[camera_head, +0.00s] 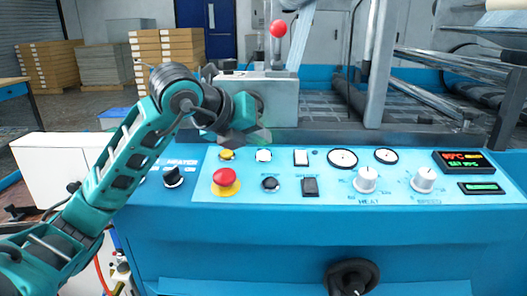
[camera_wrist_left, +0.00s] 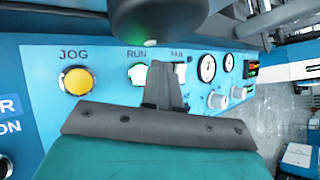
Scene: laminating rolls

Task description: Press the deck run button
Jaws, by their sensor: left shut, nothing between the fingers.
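The deck run button is the pale, round button (camera_head: 263,155) in the panel's upper row, right of the yellow JOG button (camera_head: 227,155). In the left wrist view, the button under the RUN label (camera_wrist_left: 136,74) looks white with a green glow, its right side covered by my finger. The JOG button (camera_wrist_left: 76,80) is to its left. My left gripper (camera_head: 260,138) is shut and empty, its tips just above the run button in the head view. I cannot tell whether they touch it. In the wrist view its fingers (camera_wrist_left: 163,85) overlap the button's edge. My right gripper is out of view.
A red mushroom button (camera_head: 225,177) on a yellow base stands below JOG. A white rocker switch (camera_head: 301,157), dials, white knobs (camera_head: 366,179) and a lit display (camera_head: 463,160) are to the right. A grey metal block (camera_head: 278,98) rises behind the gripper.

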